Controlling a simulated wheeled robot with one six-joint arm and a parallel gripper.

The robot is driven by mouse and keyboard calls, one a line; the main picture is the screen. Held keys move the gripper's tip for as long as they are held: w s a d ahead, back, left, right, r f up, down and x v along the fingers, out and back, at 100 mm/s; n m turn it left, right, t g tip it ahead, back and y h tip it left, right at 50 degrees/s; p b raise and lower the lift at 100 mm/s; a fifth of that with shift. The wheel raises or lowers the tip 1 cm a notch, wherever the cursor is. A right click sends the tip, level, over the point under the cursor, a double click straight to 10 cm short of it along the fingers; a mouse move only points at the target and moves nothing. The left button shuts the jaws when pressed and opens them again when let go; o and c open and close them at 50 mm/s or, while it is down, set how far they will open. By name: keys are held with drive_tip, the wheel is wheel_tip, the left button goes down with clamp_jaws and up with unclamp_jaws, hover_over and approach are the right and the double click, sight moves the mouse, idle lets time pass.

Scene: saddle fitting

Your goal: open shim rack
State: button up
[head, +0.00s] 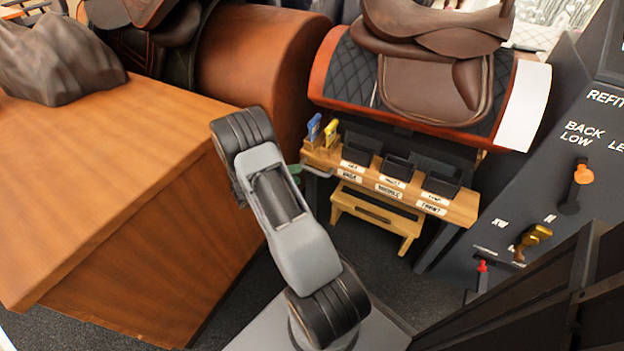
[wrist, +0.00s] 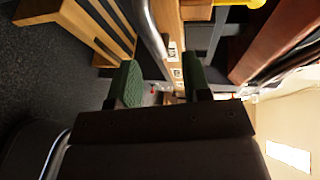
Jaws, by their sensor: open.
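The shim rack (head: 455,208) is a light wooden shelf with black bins (head: 398,167) and small white labels on its front edge. It stands below the saddle stand in the head view. A grey metal bar handle (head: 318,172) sticks out at its left end. In the wrist view a metal bar (wrist: 152,32) runs down from the top, and its lower end shows in the gap between my fingers. My gripper (wrist: 161,68) has two green fingers, apart and empty. In the head view my arm hides most of it. I cannot tell how near the bar is.
A brown saddle (head: 430,85) rests on the stand above the rack. A wooden step stool (head: 375,215) stands below it. A large wooden block (head: 120,190) fills the left. A dark control panel (head: 560,200) with levers stands right. Carpet floor lies between.

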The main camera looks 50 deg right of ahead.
sight(310, 171)
drive_tip(key=shift+n, duration=0.4)
drive_tip(key=shift+w+f+b+x, duration=0.15)
drive_tip(key=shift+b+x, duration=0.3)
drive_tip(key=shift+x, duration=0.85)
drive_tip(key=shift+f+b+x, duration=0.1)
drive_tip(key=shift+b+x, duration=0.35)
drive_tip(key=shift+x, duration=0.85)
drive_tip(key=shift+w+f+b+x, duration=0.15)
drive_tip(key=shift+b+x, duration=0.3)
drive_tip(key=shift+x, duration=0.9)
drive_tip(key=shift+s, duration=0.1)
clamp_jaws()
